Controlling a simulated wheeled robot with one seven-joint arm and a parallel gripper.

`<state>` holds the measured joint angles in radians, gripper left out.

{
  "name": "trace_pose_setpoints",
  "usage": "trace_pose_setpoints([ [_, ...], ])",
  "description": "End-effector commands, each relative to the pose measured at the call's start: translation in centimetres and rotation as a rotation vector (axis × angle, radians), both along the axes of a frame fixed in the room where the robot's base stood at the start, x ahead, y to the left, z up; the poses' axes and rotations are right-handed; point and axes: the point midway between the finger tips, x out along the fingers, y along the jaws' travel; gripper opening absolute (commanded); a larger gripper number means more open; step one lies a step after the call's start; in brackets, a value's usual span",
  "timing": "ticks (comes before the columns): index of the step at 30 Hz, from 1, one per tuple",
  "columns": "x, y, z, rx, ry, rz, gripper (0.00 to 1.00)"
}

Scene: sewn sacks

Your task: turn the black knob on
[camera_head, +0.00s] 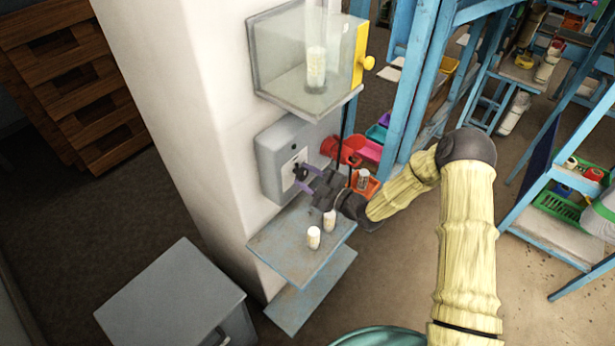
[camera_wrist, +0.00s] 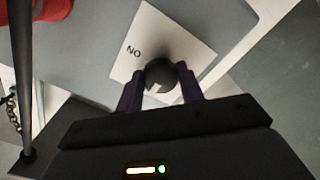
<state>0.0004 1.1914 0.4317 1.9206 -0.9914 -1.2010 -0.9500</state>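The black knob (camera_wrist: 160,74) is round and dark, with a small pale mark on its lower edge. It sits on a white plate (camera_wrist: 185,33) that bears letters reading as "NO" in the wrist view. The plate is on the front of a grey box (camera_head: 277,152) fixed to a white pillar. The knob shows small in the head view (camera_head: 301,171), partly hidden by my gripper. My gripper (camera_head: 309,177) is at the box front, with its purple fingers (camera_wrist: 160,80) on either side of the knob. The fingers stand apart, and a narrow gap seems to show at the left one.
A clear case (camera_head: 290,75) with a yellow side juts out above the box. Below, a grey shelf (camera_head: 285,245) carries two pale cylinders (camera_head: 314,238). Red bins (camera_head: 342,150) and blue racks stand to the right. A dark rod (camera_wrist: 22,80) passes at the wrist view's left.

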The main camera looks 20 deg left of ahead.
Motion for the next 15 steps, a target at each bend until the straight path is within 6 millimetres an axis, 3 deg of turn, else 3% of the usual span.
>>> trace_pose_setpoints([
  [15, -0.08, -0.04, -0.44, 0.044, 0.111, 0.001, 0.15],
])
